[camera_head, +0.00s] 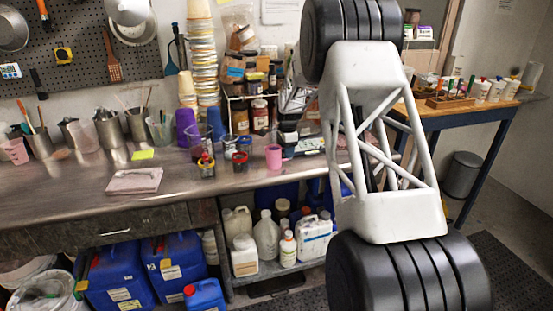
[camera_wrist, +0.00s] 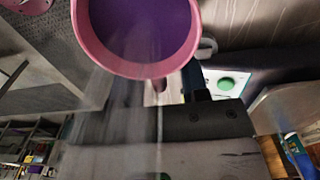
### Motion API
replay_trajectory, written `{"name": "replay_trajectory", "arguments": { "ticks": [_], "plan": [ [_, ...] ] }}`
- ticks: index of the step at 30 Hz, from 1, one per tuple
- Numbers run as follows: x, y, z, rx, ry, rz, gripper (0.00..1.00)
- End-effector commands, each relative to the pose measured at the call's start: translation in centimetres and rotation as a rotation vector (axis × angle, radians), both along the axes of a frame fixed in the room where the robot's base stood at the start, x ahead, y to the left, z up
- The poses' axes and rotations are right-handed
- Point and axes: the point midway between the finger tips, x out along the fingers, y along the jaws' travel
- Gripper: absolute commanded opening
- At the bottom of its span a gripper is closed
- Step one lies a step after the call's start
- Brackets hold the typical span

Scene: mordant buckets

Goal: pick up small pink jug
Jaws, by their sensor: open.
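The small pink jug (camera_head: 273,157) stands upright on the metal bench in the head view, left of my arm. In the wrist view a pink rim with a purple inside (camera_wrist: 140,28) fills the top centre, close to the camera; it looks like this jug seen from above. My gripper (camera_wrist: 190,85) shows in the wrist view as a dark block and a dark finger just below and right of the rim. It is open, and no grip on the jug shows. The other finger is unclear.
Small jars (camera_head: 240,163) and a clear cup (camera_head: 201,141) stand left of the jug. Bottles on a rack (camera_head: 259,114) stand behind it. The bench's front edge is near.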

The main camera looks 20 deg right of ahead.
Motion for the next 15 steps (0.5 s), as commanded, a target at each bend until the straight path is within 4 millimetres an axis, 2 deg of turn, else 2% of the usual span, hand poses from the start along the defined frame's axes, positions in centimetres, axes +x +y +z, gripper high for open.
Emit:
{"name": "replay_trajectory", "arguments": {
  "ticks": [6,14,15],
  "plan": [
    [0.0,0.0,0.01,0.0,0.0,0.0,0.4],
    [0.0,0.0,0.02,0.0,0.0,0.0,0.0],
    [0.0,0.0,0.02,0.0,0.0,0.0,0.0]
  ]
}}
